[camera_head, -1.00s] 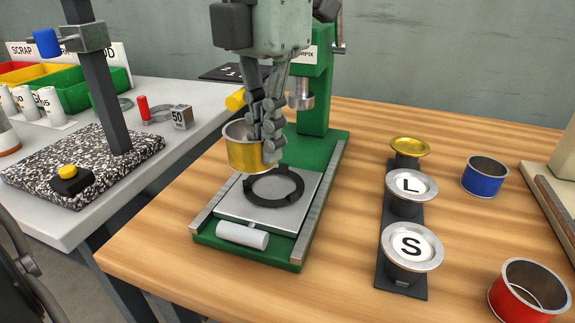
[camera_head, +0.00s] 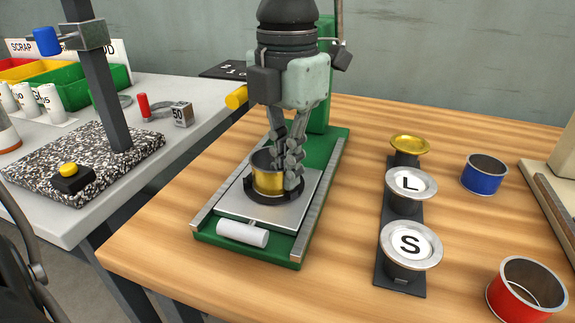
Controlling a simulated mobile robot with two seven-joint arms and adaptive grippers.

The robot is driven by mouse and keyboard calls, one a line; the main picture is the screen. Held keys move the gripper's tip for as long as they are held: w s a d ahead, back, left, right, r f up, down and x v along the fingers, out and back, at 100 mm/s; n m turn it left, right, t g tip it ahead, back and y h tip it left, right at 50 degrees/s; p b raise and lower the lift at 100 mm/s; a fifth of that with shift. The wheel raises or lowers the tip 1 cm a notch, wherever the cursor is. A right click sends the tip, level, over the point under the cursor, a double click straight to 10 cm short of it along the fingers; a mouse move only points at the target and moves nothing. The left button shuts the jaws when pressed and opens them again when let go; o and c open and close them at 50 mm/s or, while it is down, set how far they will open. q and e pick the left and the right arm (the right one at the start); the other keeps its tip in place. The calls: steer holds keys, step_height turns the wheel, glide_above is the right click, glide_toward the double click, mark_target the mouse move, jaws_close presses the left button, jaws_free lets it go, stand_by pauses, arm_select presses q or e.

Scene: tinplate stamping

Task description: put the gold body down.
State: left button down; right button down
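The gold body (camera_head: 268,183), an open-topped cup, stands upright within the dark ring (camera_head: 249,190) on the grey plate of the green press (camera_head: 205,235). My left gripper (camera_head: 286,165) comes down from above, with its fingers at the right part of the body's rim. One finger seems to be inside the wall and one outside, shut on it. The fingers hide part of the rim and the right side of the ring. Whether the body's bottom fully touches the plate cannot be seen.
To the right stand a dark rack (camera_head: 385,270) with L and S pieces and a gold-topped piece (camera_head: 410,145), a blue cup (camera_head: 484,174) and a red cup (camera_head: 525,290). A white handle (camera_head: 242,234) is at the plate's front. Wood right of the press is clear.

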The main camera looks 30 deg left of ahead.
arm_select(q)
steer(key=shift+f, duration=0.15)
steer(key=c, duration=2.2)
jaws_free()
steer(key=o, duration=0.5)
arm_select(e)
steer(key=shift+d+r, duration=0.15)
steer(key=shift+r, duration=0.55)
steer(key=shift+w, duration=0.1)
arm_select(q)
steer(key=shift+r, duration=0.5)
step_height(320, 180, up, 7)
arm_select(e)
steer(key=shift+f, duration=0.65)
